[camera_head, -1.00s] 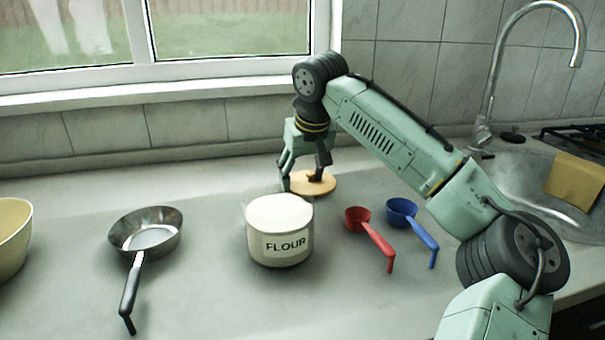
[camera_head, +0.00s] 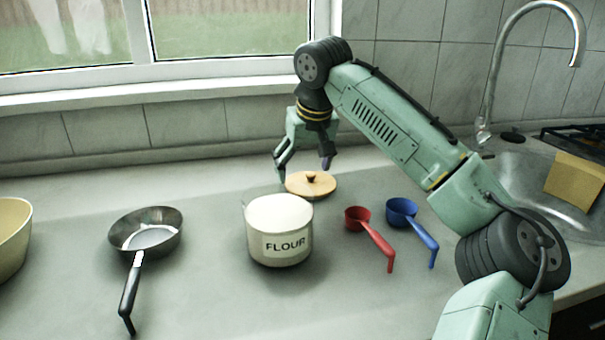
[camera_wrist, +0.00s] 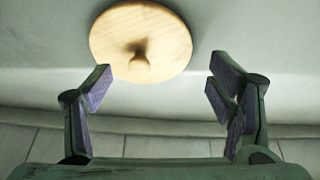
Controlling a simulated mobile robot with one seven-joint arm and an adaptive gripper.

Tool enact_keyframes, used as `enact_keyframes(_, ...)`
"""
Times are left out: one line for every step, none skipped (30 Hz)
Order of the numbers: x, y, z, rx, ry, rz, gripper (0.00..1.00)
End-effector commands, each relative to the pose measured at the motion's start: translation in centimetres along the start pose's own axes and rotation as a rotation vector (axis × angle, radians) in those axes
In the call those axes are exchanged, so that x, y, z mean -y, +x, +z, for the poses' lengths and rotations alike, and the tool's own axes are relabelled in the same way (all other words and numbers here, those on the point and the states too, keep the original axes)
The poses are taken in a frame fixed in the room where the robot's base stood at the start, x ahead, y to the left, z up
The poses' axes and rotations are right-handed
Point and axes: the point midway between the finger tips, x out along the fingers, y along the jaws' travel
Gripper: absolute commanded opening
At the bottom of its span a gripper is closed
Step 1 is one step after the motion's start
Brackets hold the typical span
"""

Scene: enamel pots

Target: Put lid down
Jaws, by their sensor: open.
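In the wrist view the lid (camera_wrist: 160,25) shows whole, knob facing the camera. My gripper (camera_head: 303,172) is open and empty, just above and behind the lid, apart from it. In the wrist view my gripper's fingertips (camera_wrist: 158,82) are spread wide with nothing between them. The enamel pot labelled FLOUR (camera_head: 284,243) stands uncovered on the counter, filled with something white to near its rim.
A red scoop (camera_head: 372,236) and a blue scoop (camera_head: 412,224) lie right of the pot. A black-handled pan (camera_head: 148,232) is at left, and a cream bowl (camera_head: 12,240) at the left edge. The sink (camera_head: 535,185) is at right.

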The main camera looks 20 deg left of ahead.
Motion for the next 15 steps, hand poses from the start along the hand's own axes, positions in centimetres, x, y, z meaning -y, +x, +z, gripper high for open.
enact_keyframes(0.0, -1.2, -0.1, -0.004, 0.0, -0.001, 0.76)
enact_keyframes(0.0, -1.9, -0.1, -0.003, 0.0, 0.0, 0.76)
enact_keyframes(0.1, -2.8, -0.1, -0.003, -0.001, -0.001, 0.76)
enact_keyframes(0.1, -3.5, -0.1, -0.003, -0.001, -0.001, 0.76)
enact_keyframes(0.1, -4.1, -0.1, -0.003, -0.001, -0.002, 0.76)
enact_keyframes(0.1, -5.0, -0.1, -0.002, -0.001, -0.001, 0.76)
enact_keyframes(0.1, -5.6, -0.1, -0.003, -0.001, -0.001, 0.76)
enact_keyframes(0.1, -6.2, -0.1, -0.002, -0.001, -0.001, 0.76)
enact_keyframes(0.1, -6.8, -0.1, -0.002, -0.001, -0.001, 0.76)
enact_keyframes(0.1, -7.3, -0.1, -0.002, -0.001, -0.001, 0.76)
enact_keyframes(0.0, -7.8, -0.1, -0.001, 0.0, -0.001, 0.76)
enact_keyframes(0.0, -8.2, -0.1, -0.001, 0.0, -0.001, 0.76)
enact_keyframes(0.0, -8.5, -0.1, -0.001, 0.0, 0.0, 0.76)
enact_keyframes(0.0, -8.8, 0.0, 0.0, 0.0, 0.0, 0.76)
enact_keyframes(0.0, -9.1, 0.0, -0.001, 0.0, 0.0, 0.76)
